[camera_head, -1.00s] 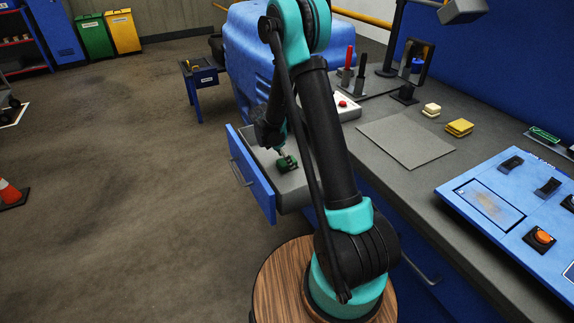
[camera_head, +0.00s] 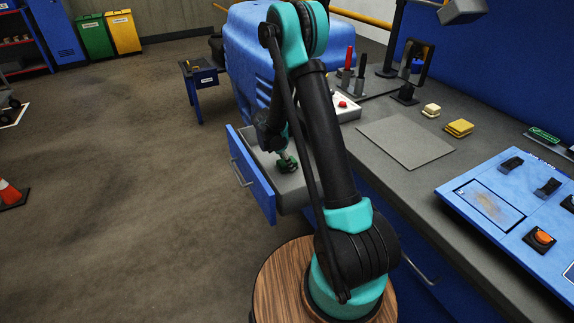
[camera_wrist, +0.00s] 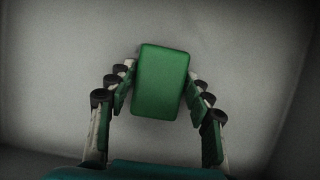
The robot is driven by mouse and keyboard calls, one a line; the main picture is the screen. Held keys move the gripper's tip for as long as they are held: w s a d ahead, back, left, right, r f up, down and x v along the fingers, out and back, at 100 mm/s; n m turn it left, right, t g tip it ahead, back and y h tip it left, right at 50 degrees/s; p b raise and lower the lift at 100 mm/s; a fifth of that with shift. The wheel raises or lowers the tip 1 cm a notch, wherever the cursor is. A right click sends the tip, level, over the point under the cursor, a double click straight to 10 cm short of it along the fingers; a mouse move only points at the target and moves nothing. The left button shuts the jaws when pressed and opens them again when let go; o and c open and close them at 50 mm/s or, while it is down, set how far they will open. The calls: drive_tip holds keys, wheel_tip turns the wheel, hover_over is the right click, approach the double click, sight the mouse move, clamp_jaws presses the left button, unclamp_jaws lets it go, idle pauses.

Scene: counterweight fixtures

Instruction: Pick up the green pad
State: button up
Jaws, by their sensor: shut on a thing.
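The green pad (camera_wrist: 162,82) is a rounded rectangular block in the middle of the wrist view. My gripper (camera_wrist: 160,95) has one finger along each side of it and is shut on it. In the head view my gripper (camera_head: 286,163) is inside the open blue drawer (camera_head: 252,180), over its grey floor. The pad is small there and hard to tell apart from the green finger pads. Whether the pad touches the drawer floor cannot be told.
The drawer juts out from the workbench (camera_head: 390,192). On the bench are a grey mat (camera_head: 405,141), yellow pads (camera_head: 459,128), a cream pad (camera_head: 431,110) and a blue control panel (camera_head: 515,205). A blue machine (camera_head: 255,60) stands behind the drawer. The floor at left is open.

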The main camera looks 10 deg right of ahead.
wheel_tip(320, 180, up, 20)
idle(0.6)
drive_tip(key=o, duration=0.6)
drive_tip(key=c, duration=0.5)
drive_tip(key=shift+s, duration=0.1)
